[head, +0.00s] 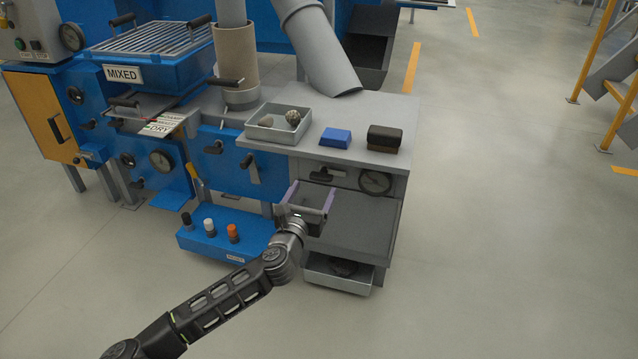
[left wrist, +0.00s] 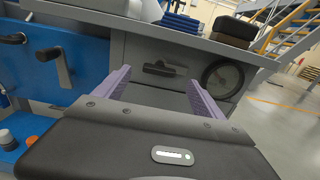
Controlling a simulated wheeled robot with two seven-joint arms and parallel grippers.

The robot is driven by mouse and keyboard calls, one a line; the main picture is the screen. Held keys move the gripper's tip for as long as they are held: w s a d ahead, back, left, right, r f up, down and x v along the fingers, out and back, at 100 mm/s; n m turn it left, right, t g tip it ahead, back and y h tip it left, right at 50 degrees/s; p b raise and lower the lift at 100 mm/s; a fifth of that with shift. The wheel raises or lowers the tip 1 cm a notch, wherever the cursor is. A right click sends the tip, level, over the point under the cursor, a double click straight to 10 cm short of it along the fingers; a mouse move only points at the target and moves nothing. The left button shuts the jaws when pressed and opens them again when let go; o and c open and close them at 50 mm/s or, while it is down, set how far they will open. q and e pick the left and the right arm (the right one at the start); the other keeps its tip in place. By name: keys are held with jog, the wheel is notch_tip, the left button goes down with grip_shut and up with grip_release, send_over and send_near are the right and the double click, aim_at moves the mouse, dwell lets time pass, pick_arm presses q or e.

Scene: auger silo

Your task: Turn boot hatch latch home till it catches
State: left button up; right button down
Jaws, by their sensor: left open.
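A dark handle, which looks like the boot hatch latch (head: 322,174), sits on the upper front of the grey cabinet, left of a round dial. In the left wrist view the latch (left wrist: 165,69) lies roughly level, on a dark mount. My left gripper (head: 315,187) is open and empty in front of the cabinet, its purple fingers pointing at the panel. In the left wrist view the latch shows between the fingertips (left wrist: 160,78), with nothing gripped. I cannot tell the exact gap to it, or whether the latch is caught. My right gripper is not in view.
The round dial (head: 375,182) is close right of the latch. A lower tray (head: 338,278) sticks out below. Floor at right is clear.

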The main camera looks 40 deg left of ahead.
aim_at(320, 179)
pick_arm(q)
jog(key=b+x, duration=0.1)
jog(key=x, duration=0.4)
jog(key=shift+w, duration=0.1)
jog(key=c, duration=1.4)
